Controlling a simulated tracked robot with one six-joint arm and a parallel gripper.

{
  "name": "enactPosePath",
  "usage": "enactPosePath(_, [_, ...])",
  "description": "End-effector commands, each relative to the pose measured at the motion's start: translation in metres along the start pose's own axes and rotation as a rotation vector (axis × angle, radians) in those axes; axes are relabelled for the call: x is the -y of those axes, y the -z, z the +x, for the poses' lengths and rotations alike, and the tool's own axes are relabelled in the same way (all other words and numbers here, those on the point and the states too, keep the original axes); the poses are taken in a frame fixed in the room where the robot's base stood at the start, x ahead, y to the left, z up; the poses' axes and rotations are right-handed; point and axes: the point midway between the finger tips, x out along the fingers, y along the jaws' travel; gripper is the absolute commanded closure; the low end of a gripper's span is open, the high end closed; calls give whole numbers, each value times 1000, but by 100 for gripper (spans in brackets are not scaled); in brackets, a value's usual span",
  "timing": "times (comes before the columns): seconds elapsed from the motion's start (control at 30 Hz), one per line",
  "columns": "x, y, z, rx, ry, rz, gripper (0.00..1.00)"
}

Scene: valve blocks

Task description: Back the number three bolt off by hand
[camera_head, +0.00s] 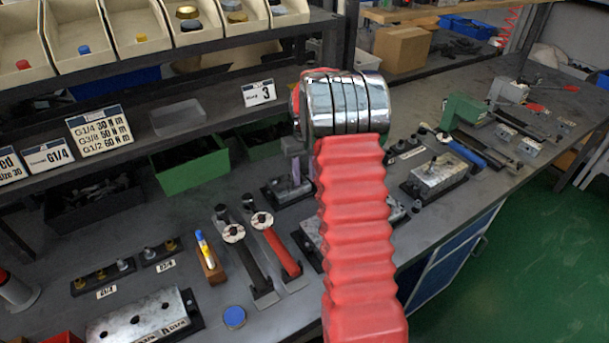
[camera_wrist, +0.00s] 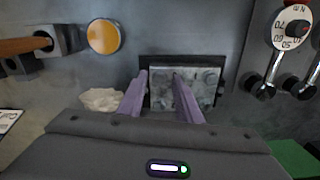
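A grey metal block (camera_wrist: 195,98) with round bolt heads sits in a black holder in the wrist view. I see nothing between the fingertips. Which bolt is number three cannot be read. In the head view my gripper (camera_head: 293,170) hangs near a block at the back of the bench, mostly behind my red arm. Another block (camera_head: 397,211) is partly hidden by the arm. A sign with a 3 (camera_head: 258,93) stands on the shelf edge.
Two torque wrenches with dials, one black (camera_head: 245,255) and one red (camera_head: 277,245), lie left of my arm. A long block (camera_head: 150,312) is at front left, another (camera_head: 438,175) at right. A green bin (camera_head: 190,165) and shelf with parts bins (camera_head: 85,45) are behind.

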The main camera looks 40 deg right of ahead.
Motion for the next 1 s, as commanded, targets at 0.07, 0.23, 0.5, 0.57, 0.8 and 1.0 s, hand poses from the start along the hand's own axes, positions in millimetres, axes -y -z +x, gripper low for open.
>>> enactPosePath(0.07, [0, 0, 0, 0, 0, 41, 68])
enactPosePath(0.23, [0, 0, 0, 0, 0, 96, 68])
enactPosePath(0.5, [0, 0, 0, 0, 0, 97, 68])
enactPosePath(0.57, [0, 0, 0, 0, 0, 97, 68])
enactPosePath(0.8, [0, -2, 0, 0, 0, 97, 68])
enactPosePath(1.0, [0, -2, 0, 0, 0, 97, 75])
